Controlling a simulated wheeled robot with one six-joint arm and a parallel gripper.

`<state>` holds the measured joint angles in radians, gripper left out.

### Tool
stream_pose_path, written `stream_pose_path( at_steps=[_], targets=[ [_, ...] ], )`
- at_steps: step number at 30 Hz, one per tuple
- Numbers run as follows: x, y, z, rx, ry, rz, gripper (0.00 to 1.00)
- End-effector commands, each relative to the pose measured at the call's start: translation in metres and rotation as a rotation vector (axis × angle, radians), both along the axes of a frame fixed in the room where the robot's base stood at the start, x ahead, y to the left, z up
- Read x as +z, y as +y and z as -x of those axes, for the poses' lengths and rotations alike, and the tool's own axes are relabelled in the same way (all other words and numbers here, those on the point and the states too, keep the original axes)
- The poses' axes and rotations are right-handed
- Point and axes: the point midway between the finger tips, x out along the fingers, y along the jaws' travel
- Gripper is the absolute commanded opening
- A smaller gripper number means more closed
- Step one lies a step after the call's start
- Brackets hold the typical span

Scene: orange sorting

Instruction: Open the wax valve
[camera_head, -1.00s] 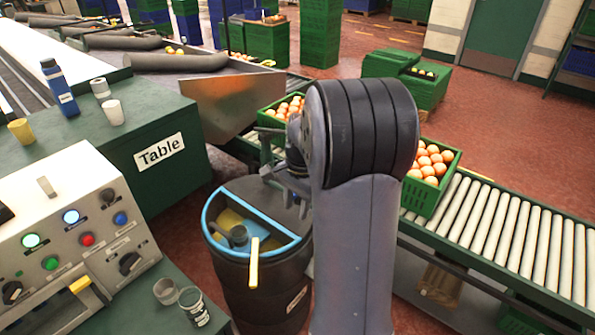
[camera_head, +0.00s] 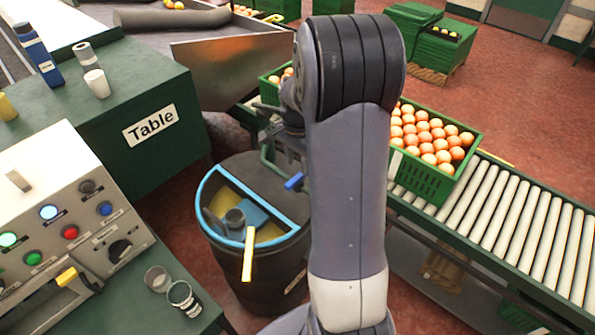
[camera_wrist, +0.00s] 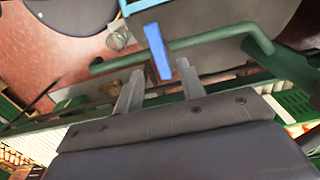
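The wax valve shows as a blue handle (camera_head: 293,181) on a green pipe beside a dark drum (camera_head: 262,268) with a blue-rimmed half opening. In the wrist view the blue handle (camera_wrist: 156,48) stands upright in the picture, its lower end between my fingertips. My gripper (camera_wrist: 160,72) is open, one finger on each side of the handle with visible gaps. I cannot tell how deep the handle sits between the fingers. In the head view my gripper (camera_head: 277,137) is just above the handle and partly hidden by my arm.
A green crate of oranges (camera_head: 425,178) sits on the roller conveyor (camera_head: 520,215) at the right. A control panel (camera_head: 75,215) with buttons and a green table (camera_head: 160,165) stand left. Two glass jars (camera_head: 184,297) stand near the drum.

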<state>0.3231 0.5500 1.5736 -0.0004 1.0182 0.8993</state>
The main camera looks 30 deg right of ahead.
Motion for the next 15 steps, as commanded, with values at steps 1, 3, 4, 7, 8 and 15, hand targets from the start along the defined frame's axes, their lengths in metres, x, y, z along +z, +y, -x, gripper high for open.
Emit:
stream_pose_path(
  at_steps=[1,3,4,7,8,15],
  targets=[
    [-0.011,0.000,0.000,0.000,0.004,-0.002,0.38],
    [-0.023,0.000,0.001,0.000,0.004,-0.002,0.38],
    [-0.028,0.000,0.001,0.000,0.005,-0.001,0.38],
    [-0.040,0.000,0.000,0.000,0.003,-0.001,0.38],
    [-0.043,0.000,0.000,0.000,0.001,-0.001,0.38],
    [-0.052,0.000,0.000,0.000,-0.001,0.000,0.38]
  ],
)
